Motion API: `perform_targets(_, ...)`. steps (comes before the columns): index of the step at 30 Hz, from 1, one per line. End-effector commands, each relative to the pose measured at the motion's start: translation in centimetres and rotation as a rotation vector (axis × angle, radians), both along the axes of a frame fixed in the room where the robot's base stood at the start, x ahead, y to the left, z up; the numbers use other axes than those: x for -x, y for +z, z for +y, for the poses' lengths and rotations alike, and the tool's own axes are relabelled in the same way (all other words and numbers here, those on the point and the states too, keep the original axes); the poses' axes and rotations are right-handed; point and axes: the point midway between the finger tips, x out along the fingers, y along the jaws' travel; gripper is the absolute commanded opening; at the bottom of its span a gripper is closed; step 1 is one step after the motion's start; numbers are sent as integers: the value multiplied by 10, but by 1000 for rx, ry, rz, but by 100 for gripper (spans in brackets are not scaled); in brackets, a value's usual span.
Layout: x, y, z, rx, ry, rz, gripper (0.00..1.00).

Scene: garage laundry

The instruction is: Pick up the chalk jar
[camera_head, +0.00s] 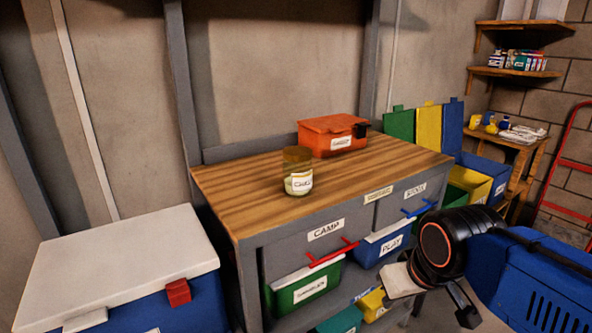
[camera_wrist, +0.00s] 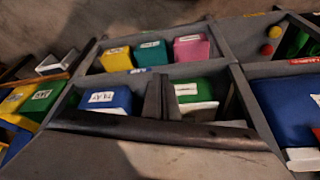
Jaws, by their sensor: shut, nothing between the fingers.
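A clear jar with a brownish top, pale contents at the bottom and a white label (camera_head: 298,172) stands upright on the wooden workbench top (camera_head: 235,195). It is the only jar on the bench; its label is too small to read surely as chalk. In the wrist view my gripper (camera_wrist: 161,92) is shut and empty, its dark fingers together in front of the shelf bins. In the head view my arm is at the lower right, below and right of the jar and in front of the bench. The jar does not show in the wrist view.
An orange box (camera_head: 330,135) stands behind the jar to the right. Red (camera_head: 333,253) and blue (camera_head: 417,208) drawer handles stick out in front. A white-lidded cooler (camera_head: 120,265) stands left. The bench top around the jar is clear. Labelled bins (camera_wrist: 105,98) fill the shelves.

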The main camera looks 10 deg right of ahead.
Motion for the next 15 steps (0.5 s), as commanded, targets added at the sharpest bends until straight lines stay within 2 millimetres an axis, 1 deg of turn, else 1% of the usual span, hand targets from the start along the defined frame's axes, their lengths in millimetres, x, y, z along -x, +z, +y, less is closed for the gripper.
perform_targets(7,0,0,0,0,0,0,0)
perform_targets(8,0,0,0,0,0,0,7)
perform_targets(9,-1,1,0,1,3,1,17)
perform_targets(11,-3,5,1,7,18,4,31)
perform_targets(12,-7,11,2,13,36,8,41)
perform_targets(13,-10,16,2,21,57,14,48)
perform_targets(14,-14,23,3,29,80,18,55)
perform_targets(15,-21,34,5,42,120,28,65)
